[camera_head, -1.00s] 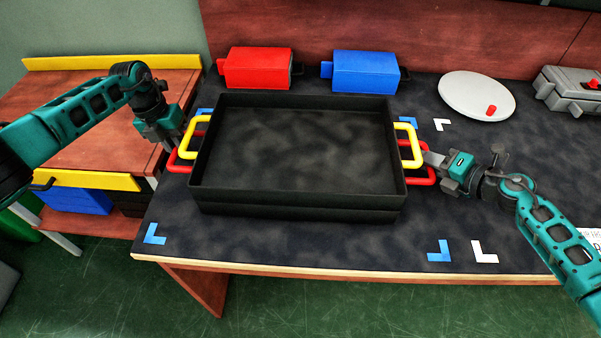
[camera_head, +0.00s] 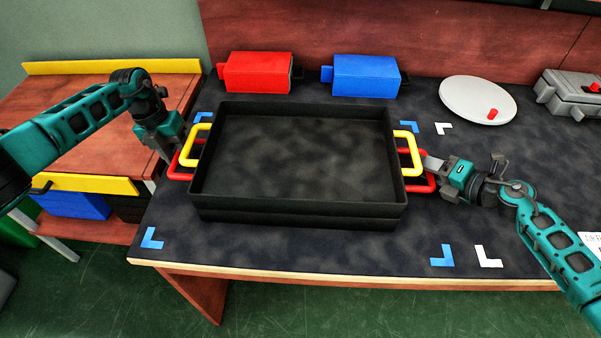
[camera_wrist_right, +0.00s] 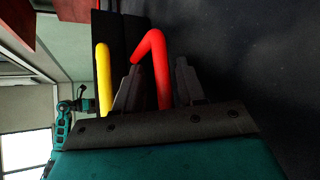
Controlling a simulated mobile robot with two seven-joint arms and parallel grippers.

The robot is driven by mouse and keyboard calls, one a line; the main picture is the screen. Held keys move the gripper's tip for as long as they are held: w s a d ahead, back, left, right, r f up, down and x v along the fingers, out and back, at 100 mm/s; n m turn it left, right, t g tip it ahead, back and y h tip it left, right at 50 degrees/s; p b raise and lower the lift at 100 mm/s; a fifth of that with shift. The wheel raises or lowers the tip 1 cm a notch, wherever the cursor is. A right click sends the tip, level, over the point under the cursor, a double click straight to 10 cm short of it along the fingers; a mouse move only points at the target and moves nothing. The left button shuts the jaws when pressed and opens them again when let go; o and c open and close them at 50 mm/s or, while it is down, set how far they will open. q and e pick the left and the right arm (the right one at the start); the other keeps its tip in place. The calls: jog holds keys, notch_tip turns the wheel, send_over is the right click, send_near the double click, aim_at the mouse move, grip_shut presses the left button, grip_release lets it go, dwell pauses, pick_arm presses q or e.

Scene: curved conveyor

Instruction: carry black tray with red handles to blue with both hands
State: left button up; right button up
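Two black trays are stacked on the dark table. The upper tray (camera_head: 300,207) has yellow handles (camera_head: 410,153). The lower black tray (camera_head: 300,219) shows mostly as a front strip and has red handles (camera_head: 421,187). My right gripper (camera_head: 437,165) is at the right red handle. In the right wrist view its open fingers (camera_wrist_right: 158,90) stand either side of the red handle (camera_wrist_right: 152,52), with gaps; the yellow handle (camera_wrist_right: 103,75) is outside them. My left gripper (camera_head: 172,157) is at the left red handle (camera_head: 177,172); its finger opening is unclear. Blue corner marks (camera_head: 151,238) surround the trays.
A red box (camera_head: 257,73) and a blue box (camera_head: 365,76) stand behind the trays. A white disc (camera_head: 477,99) with a red knob and a grey case (camera_head: 570,93) are back right. White corner marks (camera_head: 487,256) lie right of the blue ones. The front table strip is clear.

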jog(key=shift+s+d+f, duration=0.1)
jog(key=shift+d+f, duration=0.05)
jog(key=shift+f, duration=0.15)
jog(key=shift+d, duration=0.1)
jog(key=v, duration=0.6)
jog(key=shift+s+d+r, duration=0.1)
jog(key=shift+s+r, duration=0.1)
jog(key=shift+r, duration=0.1)
pick_arm(q)
notch_tip(320, 180, up, 8)
jog(key=a, duration=0.1)
jog(key=shift+a+f, duration=0.2)
pick_arm(e)
jog(key=shift+s+d+r, duration=0.3)
jog(key=shift+s+r, duration=0.05)
jog(key=shift+r, duration=0.05)
pick_arm(q)
jog(key=shift+s, duration=0.15)
pick_arm(e)
jog(key=shift+s, duration=0.1)
